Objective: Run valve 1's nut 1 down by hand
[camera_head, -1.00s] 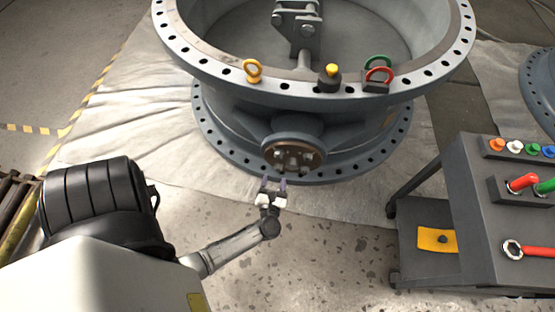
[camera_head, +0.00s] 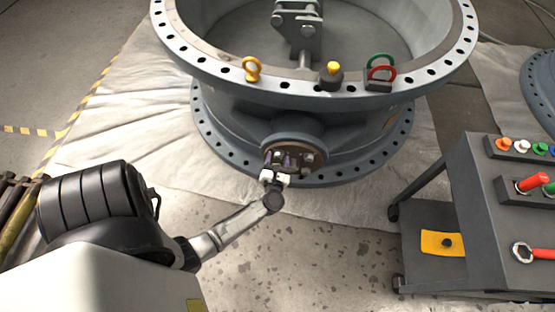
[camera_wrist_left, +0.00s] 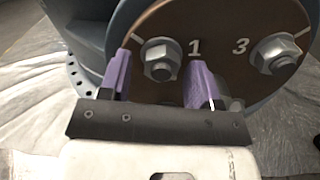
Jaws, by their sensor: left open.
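Valve 1 (camera_head: 215,98) is a large grey flanged ring standing on a sheet. Its round side cover, a brown disc (camera_wrist_left: 220,35), carries nuts on studs and the numbers 1 and 3. Nut 1 (camera_wrist_left: 160,60) is a silver hex nut on a washer, left of the number 1. My left gripper (camera_head: 277,164) is at the disc. In the left wrist view its two purple fingers (camera_wrist_left: 160,82) are open, one on each side of nut 1 in the picture. Whether they touch it I cannot tell. Another nut (camera_wrist_left: 275,54) sits beside the 3. My right gripper is not in view.
A grey cart (camera_head: 490,225) with colored plugs, a red-handled wrench (camera_head: 545,254) and a yellow plate (camera_head: 441,243) stands at the right. Yellow and red-green rings and a yellow-topped knob (camera_head: 331,76) sit on the valve's upper flange. The speckled floor before the valve is clear.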

